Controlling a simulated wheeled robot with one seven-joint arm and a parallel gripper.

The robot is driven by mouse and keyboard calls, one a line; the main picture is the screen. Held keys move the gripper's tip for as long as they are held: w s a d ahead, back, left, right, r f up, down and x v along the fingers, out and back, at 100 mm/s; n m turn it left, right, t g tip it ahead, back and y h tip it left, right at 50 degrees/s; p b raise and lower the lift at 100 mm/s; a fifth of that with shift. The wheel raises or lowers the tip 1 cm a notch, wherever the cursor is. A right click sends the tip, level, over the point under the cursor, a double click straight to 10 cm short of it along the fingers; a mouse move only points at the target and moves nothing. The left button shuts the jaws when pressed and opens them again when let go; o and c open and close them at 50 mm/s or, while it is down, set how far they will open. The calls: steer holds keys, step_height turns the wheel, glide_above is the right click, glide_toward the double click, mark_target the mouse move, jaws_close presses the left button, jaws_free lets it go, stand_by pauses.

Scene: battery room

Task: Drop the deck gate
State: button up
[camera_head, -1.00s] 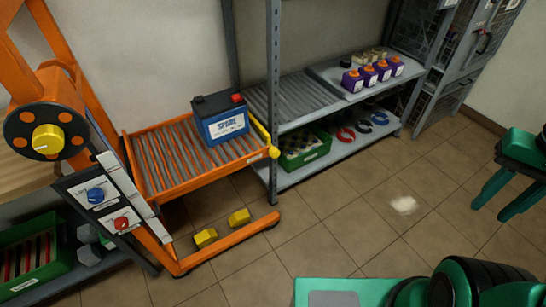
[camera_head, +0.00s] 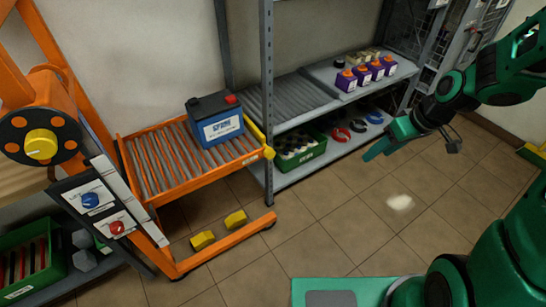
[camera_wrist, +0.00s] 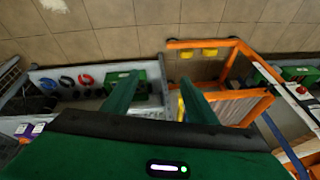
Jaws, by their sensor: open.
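The deck gate is a yellow bar (camera_head: 255,132) with a round yellow knob (camera_head: 268,152), raised along the right edge of an orange roller deck (camera_head: 205,182). A blue battery (camera_head: 217,124) marked SPARE, with a dark top, stands on the rollers just left of the gate. My gripper (camera_head: 371,152) is right of the gate, apart from it, over the floor in front of the shelf. In the wrist view its two green fingers (camera_wrist: 158,85) are spread with nothing between them. A yellow part of the gate (camera_wrist: 181,106) shows there beside the right finger, partly hidden.
The orange cart's low leg (camera_head: 235,243) carries yellow blocks nearby. Open tiled floor (camera_head: 330,220) lies in front.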

mark_target(272, 155)
steer(key=w+a+f+n+t+y, duration=0.25)
steer(key=w+a+f, duration=0.35)
steer(key=a, duration=0.5)
steer(key=w+a+f+n+t+y, duration=0.15)
steer(key=w+a+f+y, duration=0.35)
steer(key=a, duration=0.6)
steer(key=w+a+f+m+t+h, duration=0.2)
steer(key=w+f+m+t, duration=0.15)
steer(key=f, duration=0.75)
steer(key=shift+n, duration=0.25)
steer(key=shift+x, duration=5.2)
steer(key=shift+s, duration=0.1)
steer(key=c, duration=1.1)
